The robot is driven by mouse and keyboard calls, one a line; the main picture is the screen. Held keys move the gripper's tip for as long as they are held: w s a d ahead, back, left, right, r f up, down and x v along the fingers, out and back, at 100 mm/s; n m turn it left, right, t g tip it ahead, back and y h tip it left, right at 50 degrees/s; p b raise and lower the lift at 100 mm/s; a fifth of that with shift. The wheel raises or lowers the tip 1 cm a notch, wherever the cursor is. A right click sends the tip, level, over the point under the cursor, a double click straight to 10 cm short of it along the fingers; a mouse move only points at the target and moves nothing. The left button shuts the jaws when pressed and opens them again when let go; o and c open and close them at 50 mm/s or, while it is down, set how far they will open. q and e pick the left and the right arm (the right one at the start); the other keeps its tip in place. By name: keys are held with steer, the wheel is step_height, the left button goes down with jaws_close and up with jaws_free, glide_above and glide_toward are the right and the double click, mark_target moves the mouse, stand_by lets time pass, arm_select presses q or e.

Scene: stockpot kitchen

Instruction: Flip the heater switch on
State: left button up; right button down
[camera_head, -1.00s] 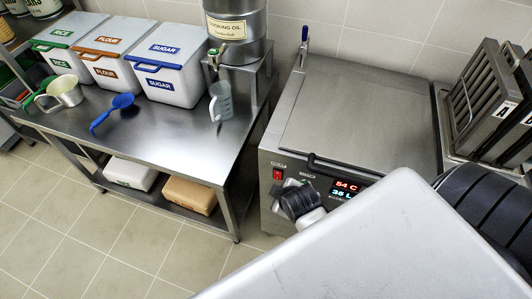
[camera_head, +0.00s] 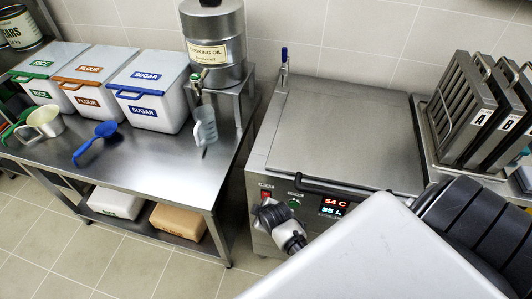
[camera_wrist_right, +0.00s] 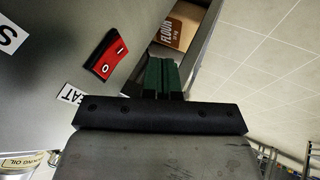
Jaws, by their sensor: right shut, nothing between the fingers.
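The red heater switch (camera_head: 265,197) is on the front panel of the steel cooker (camera_head: 340,140). In the right wrist view the switch (camera_wrist_right: 107,57) is a red rocker on a black surround, marked I and O, beside a partly covered label reading "EAT" (camera_wrist_right: 72,97). I cannot tell which side is pressed in. My right gripper (camera_head: 268,214) is just below and in front of the switch in the head view. In the right wrist view its green fingers (camera_wrist_right: 162,76) are together and empty, to the right of the switch, with a visible gap. My left gripper is not in view.
A green button (camera_head: 294,203) and a display (camera_head: 335,205) reading 54 C and 35 L are right of the switch. A dark bar handle (camera_head: 330,188) runs above them. A steel table (camera_head: 150,160) with bins stands to the left; floor shows in front of it.

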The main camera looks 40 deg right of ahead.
steer(key=w+d, duration=0.2)
steer(key=d, duration=0.1)
steer(key=shift+w+f+p, duration=0.2)
steer(key=shift+p, duration=0.1)
steer(key=shift+w+d, duration=0.15)
steer(key=shift+d, duration=0.05)
steer(key=shift+r, duration=0.1)
steer(key=shift+r+t+p, duration=0.3)
steer(key=shift+r+p, duration=0.4)
steer(key=shift+p, duration=0.15)
